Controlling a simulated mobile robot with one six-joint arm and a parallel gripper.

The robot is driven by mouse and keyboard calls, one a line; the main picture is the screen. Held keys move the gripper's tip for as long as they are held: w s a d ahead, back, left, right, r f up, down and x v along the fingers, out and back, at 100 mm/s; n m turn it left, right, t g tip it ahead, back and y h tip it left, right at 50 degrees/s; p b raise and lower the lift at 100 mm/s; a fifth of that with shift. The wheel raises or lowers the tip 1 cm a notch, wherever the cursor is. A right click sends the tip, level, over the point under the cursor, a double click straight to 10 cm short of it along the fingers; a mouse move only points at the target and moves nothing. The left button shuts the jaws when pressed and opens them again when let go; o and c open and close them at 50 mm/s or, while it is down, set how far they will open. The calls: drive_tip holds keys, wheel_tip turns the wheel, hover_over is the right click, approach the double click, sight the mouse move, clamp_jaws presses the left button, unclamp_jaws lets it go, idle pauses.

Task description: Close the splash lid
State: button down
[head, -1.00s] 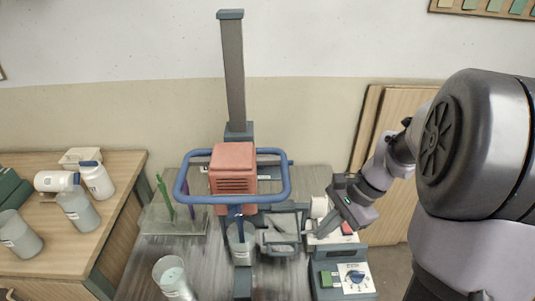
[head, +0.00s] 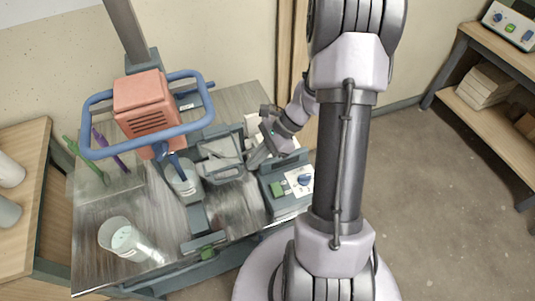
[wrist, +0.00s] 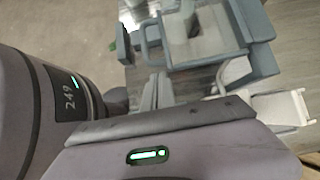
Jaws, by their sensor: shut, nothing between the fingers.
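The splash lid (head: 222,160), a grey-framed clear panel, stands out to the right of the glaze bucket (head: 183,180) under the mixer in the head view. It looks open, away from the bucket's mouth. My gripper (head: 256,158) is just right of the lid's right edge, pointing down and left. Its fingers are together with nothing between them; I cannot tell if they touch the lid. In the wrist view the gripper's fingers (wrist: 154,92) show beside a grey frame. The orange mixer head (head: 146,103) with its blue ring guard (head: 88,140) is above the bucket.
A control box (head: 298,182) with a blue knob is right of the lid. Another bucket (head: 122,238) stands at the bench's front left. Green and purple tools (head: 98,150) stand at the left. My arm crosses the view's middle.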

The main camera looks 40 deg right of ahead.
drive_tip(key=shift+w+a, duration=0.15)
drive_tip(key=shift+a, duration=0.4)
drive_tip(key=shift+a, duration=0.1)
drive_tip(key=w+a+b, duration=0.2)
drive_tip(key=w+a, duration=0.1)
drive_tip(key=a, duration=0.9)
drive_tip(key=shift+w+a, duration=0.2)
drive_tip(key=shift+w, duration=0.1)
